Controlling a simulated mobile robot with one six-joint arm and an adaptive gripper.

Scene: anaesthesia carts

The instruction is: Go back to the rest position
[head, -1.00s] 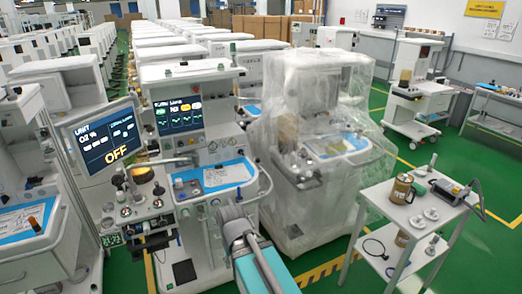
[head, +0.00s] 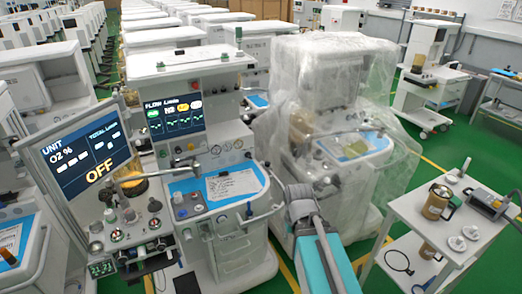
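My arm, with grey and teal links (head: 312,238), reaches up from the bottom edge, right of the middle. I cannot make out gripper fingers in this view. An anaesthesia cart (head: 190,90) stands just left of the middle, with a lit flow screen (head: 174,115) and a blue work surface (head: 215,187). A larger tilted screen (head: 88,155) on its left reads OFF.
A white side table (head: 407,208) at the right holds a brown canister (head: 437,201) and small parts. Green floor (head: 435,150) shows between the carts. More carts fill the back.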

